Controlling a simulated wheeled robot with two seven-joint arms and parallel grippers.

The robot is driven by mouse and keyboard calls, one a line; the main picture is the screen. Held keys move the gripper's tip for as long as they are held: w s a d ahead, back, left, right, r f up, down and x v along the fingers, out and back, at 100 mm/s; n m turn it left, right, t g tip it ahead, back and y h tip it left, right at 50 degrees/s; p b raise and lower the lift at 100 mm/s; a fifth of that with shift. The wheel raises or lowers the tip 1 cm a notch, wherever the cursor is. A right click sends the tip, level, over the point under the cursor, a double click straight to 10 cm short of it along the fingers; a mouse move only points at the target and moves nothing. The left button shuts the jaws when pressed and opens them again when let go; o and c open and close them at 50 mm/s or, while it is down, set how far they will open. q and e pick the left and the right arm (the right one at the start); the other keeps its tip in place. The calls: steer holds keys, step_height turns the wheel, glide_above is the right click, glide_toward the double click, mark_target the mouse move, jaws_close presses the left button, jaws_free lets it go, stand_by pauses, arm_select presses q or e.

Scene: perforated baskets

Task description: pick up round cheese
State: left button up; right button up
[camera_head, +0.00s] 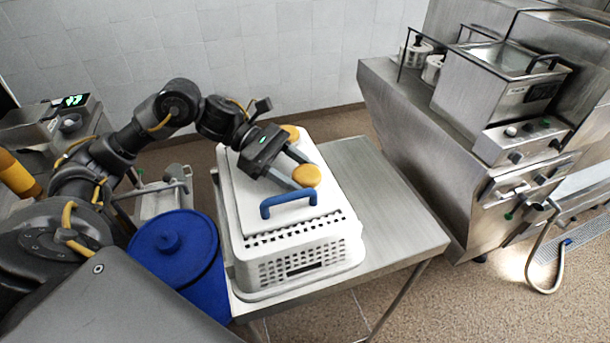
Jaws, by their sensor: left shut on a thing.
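A round yellow-orange cheese (307,176) is between the fingertips of my left gripper (299,171), which is shut on it. The cheese shows above the white lid (262,187) of a perforated basket (305,262), just behind the lid's blue handle (288,200). I cannot tell whether it touches the lid. A second round orange thing (291,132) shows behind the gripper, partly hidden by it. My right gripper is not in view.
The basket stands on a steel table (385,205), whose right side is clear. A blue lidded bin (178,250) is left of the table. A steel fryer unit (500,90) stands at the right, with a hose (548,250) hanging down.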

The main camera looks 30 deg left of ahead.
mark_target(299, 169)
arm_select(q)
steer(key=shift+r, duration=0.1)
steer(key=shift+r+b, duration=0.4)
steer(key=shift+b, duration=0.2)
step_height(299, 169, up, 2)
steer(key=shift+w+d+r+b, duration=0.1)
steer(key=shift+r+b, duration=0.05)
steer(key=shift+b, duration=0.55)
steer(key=w+d+r+b, duration=0.4)
steer(key=w+d+r, duration=0.4)
steer(key=d+r, duration=0.2)
steer(key=shift+d, duration=0.55)
